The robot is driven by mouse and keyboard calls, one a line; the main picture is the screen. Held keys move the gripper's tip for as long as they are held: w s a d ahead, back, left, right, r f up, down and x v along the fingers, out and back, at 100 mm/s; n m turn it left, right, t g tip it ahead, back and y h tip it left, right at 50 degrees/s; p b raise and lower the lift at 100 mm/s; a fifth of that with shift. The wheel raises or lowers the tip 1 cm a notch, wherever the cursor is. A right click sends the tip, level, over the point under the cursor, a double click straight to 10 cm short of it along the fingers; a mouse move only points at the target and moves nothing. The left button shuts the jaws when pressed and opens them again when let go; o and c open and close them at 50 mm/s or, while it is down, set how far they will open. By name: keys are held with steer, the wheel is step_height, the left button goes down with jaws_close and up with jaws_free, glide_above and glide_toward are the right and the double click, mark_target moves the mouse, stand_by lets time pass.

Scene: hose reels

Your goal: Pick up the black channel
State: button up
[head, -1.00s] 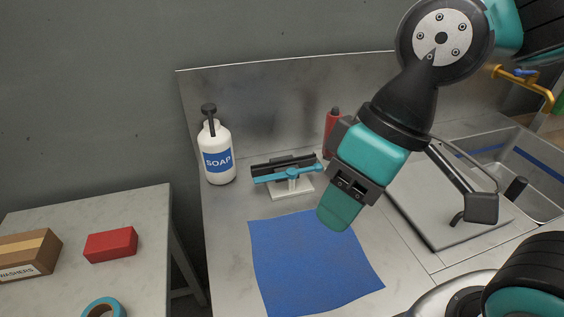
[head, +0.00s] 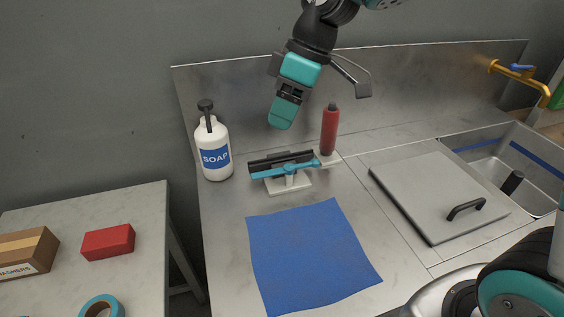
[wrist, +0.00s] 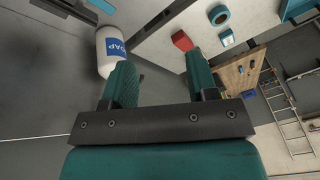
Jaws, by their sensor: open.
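The black channel (head: 266,164) is a long dark bar. It sits at the back of the steel counter, just behind a blue lever-like bar (head: 270,174) on a small white stand (head: 288,187). The lever hides part of the channel, and I cannot tell whether they touch. My gripper (head: 281,118) hangs in the air above the channel, clearly apart from it, pointing downward. In the wrist view my gripper (wrist: 160,80) has its two green fingers apart with nothing between them. A dark bar, probably the channel (wrist: 62,7), is cut off at the top left.
A white soap bottle (head: 214,158) stands left of the stand, and a red bottle (head: 330,130) stands close behind right. A blue cloth (head: 310,255) lies in front. A grey lid (head: 430,190) and sink (head: 500,165) are right. A side table (head: 150,215) holds boxes and tape.

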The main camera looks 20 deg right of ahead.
steer(key=w+d+f+n, duration=0.2)
steer(key=w+f+n, duration=0.15)
steer(key=w, duration=0.55)
steer(key=n, duration=0.2)
glide_toward(260, 162)
steer(key=p+x, duration=0.1)
steer(key=x, duration=0.2)
steer(key=d+p+x, duration=0.1)
steer(key=x, duration=0.1)
steer(key=shift+w+f+p, duration=0.1)
steer(key=shift+p, duration=0.25)
steer(key=shift+a+p+x, duration=0.2)
steer(key=shift+p+x, duration=0.4)
steer(key=shift+x, duration=0.75)
steer(key=shift+a+p+x, duration=0.2)
steer(key=shift+p+x, duration=0.35)
steer(key=shift+x, duration=0.85)
steer(key=shift+r, duration=0.25)
jaws_close()
